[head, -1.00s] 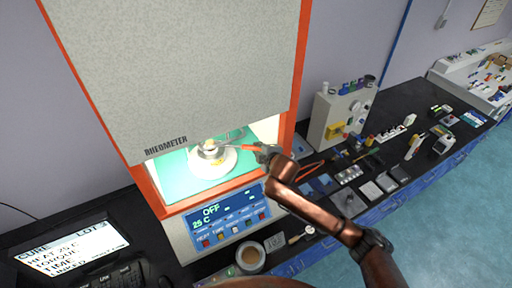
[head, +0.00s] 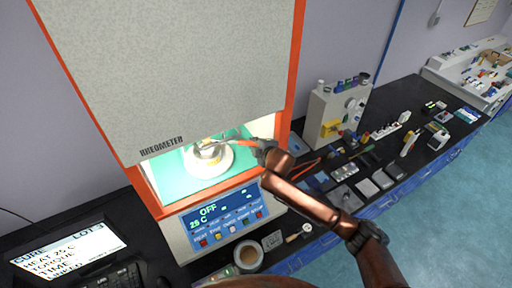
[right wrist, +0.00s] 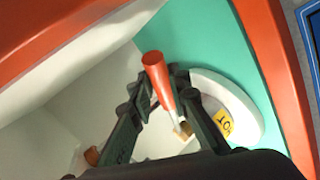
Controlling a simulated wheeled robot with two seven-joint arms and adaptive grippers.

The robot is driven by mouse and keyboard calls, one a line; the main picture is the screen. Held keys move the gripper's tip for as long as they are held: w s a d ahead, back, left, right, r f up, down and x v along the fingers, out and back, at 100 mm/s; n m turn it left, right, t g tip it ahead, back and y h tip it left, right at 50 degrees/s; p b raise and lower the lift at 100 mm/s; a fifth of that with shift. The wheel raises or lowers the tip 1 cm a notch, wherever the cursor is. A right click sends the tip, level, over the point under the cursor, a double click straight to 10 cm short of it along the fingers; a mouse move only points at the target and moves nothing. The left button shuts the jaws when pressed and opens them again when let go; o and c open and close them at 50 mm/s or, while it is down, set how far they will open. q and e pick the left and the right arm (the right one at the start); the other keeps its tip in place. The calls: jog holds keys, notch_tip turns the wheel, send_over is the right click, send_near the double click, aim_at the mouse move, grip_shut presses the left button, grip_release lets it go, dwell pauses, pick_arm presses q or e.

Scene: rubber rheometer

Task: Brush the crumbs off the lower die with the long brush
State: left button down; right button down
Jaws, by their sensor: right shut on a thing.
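The long brush has an orange-red handle (right wrist: 156,70) and a pale ferrule with brown bristles (right wrist: 183,130) in the right wrist view. My right gripper (head: 258,146) is shut on the brush and reaches into the lit rheometer chamber from the right. In the head view, the brush end lies over or beside the lower die (head: 207,152), which stands on a round white base (head: 209,168). I cannot tell whether the bristles touch the die. The base also shows in the right wrist view with a yellow label. Crumbs are too small to make out. My left gripper is out of view.
An orange frame (head: 284,110) edges the chamber opening, with the grey hood (head: 170,70) above. The control panel (head: 222,220) reads OFF, 25 C. A round container (head: 248,255) stands in front. A small instrument (head: 337,112) and several tools crowd the bench at right.

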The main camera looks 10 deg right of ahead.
jog(key=shift+w, duration=0.2)
jog(key=shift+s, duration=0.1)
jog(key=shift+a, duration=0.1)
jog(key=shift+s+d, duration=0.35)
jog(key=shift+s, duration=0.3)
jog(key=shift+s+d, duration=0.3)
jog(key=shift+s, duration=0.3)
dwell(0.4)
jog(key=shift+r, duration=0.1)
jog(key=s+d+r, duration=0.1)
jog(key=s+d, duration=0.2)
jog(key=s, duration=0.6)
jog(key=s+d+r, duration=0.1)
jog(key=s+d, duration=0.3)
jog(key=s, duration=0.5)
jog(key=shift+s, duration=0.4)
dwell(0.6)
